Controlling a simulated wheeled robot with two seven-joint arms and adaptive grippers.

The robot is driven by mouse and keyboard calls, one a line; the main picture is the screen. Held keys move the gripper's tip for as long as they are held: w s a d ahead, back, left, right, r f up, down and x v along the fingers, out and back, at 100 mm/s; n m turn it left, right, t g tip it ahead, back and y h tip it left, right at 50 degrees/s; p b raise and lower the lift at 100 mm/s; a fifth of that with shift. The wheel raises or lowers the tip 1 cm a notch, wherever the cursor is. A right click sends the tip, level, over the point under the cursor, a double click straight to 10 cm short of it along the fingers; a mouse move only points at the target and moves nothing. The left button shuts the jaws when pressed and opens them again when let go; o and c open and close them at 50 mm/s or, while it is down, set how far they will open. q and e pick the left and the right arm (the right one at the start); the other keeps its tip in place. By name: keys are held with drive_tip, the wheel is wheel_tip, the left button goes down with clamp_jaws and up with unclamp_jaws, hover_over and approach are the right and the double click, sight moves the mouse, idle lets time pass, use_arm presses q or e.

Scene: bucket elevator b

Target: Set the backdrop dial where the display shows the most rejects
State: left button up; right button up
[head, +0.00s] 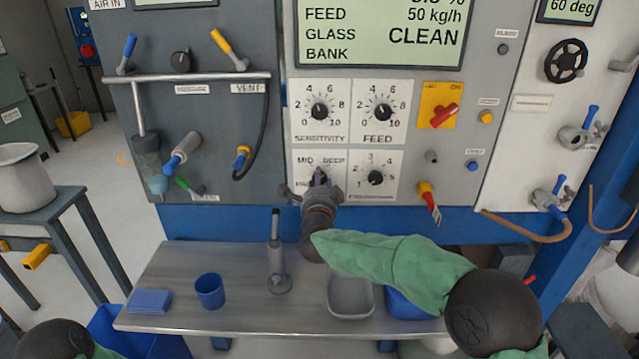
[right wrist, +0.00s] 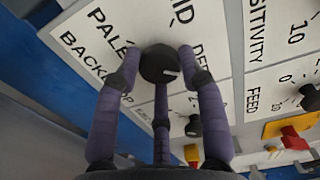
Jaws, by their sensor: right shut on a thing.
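The backdrop dial is a black round knob (right wrist: 160,63) on a white plate lettered PALE, MID and DEEP. Its white pointer mark sits toward the DEEP side in the right wrist view. My right gripper (right wrist: 160,72) has its purple fingers closed around the knob; in the head view the right gripper (head: 319,180) covers most of the dial. The display (head: 385,35) is cut off at the top; it reads FEED 50 kg/h, GLASS BANK CLEAN, with a partly cut percent figure above. No rejects line can be made out. My left gripper is out of view.
Close by are the sensitivity dial (head: 320,111), the feed dial (head: 382,112), a lower numbered dial (head: 375,177) and a red switch (head: 440,115). Below is a bench (head: 190,270) with a blue cup (head: 210,291), a grey tray (head: 350,298) and a stand (head: 277,262).

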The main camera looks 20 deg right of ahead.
drive_tip(key=shift+f+m, duration=0.1)
drive_tip(key=shift+m, duration=0.2)
idle(0.4)
drive_tip(key=o, duration=1.1)
drive_tip(key=shift+o, duration=0.2)
drive_tip(key=shift+s, duration=0.1)
drive_tip(key=v, duration=1.1)
drive_tip(key=shift+s, duration=0.35)
drive_tip(key=shift+a, duration=0.15)
